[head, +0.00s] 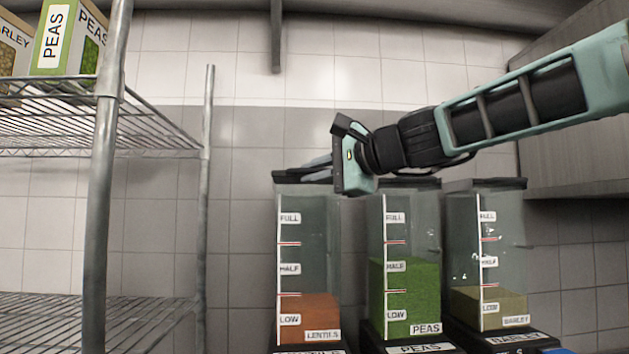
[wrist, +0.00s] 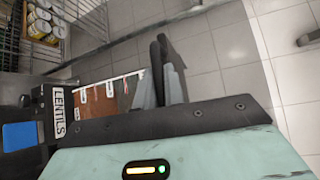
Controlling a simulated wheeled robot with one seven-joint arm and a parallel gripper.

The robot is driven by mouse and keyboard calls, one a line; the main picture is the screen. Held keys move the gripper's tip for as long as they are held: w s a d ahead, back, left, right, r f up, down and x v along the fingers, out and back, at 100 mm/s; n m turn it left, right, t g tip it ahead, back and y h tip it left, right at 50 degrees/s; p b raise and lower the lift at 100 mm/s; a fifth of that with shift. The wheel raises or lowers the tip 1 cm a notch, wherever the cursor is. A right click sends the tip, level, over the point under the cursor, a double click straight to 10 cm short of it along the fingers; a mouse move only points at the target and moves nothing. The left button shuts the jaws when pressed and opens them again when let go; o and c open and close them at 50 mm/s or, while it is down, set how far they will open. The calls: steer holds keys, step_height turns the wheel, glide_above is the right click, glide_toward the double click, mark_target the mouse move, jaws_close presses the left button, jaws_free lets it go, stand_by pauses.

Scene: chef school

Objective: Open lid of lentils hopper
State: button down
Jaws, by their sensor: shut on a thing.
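The lentils hopper (head: 308,245) is a clear upright bin with FULL, HALF and LOW marks and orange-brown lentils up to about the LOW mark. Its dark lid (head: 291,178) lies across the top, partly hidden by my gripper. My gripper (head: 318,164) reaches in from the right at the top of this hopper and is shut on the lid. In the wrist view, the gripper fingers (wrist: 163,78) stand beside the hopper (wrist: 104,98), with its LENTILS label (wrist: 58,113) at the left. The exact contact with the lid is hard to see.
The peas hopper (head: 411,275) and the barley hopper (head: 488,260) stand close on the right, both with dark lids. A wire shelf rack (head: 100,200) stands on the left, with a PEAS box (head: 68,38) on top. A grey cabinet (head: 575,130) is at the right.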

steer(key=shift+s+b, duration=0.35)
steer(key=shift+s, duration=0.85)
steer(key=c, duration=1.5)
jaws_free()
steer(key=shift+d, duration=0.15)
steer(key=b+v, duration=0.8)
steer(key=v, duration=0.9)
steer(key=shift+s+b, duration=0.15)
steer(key=shift+b, duration=0.2)
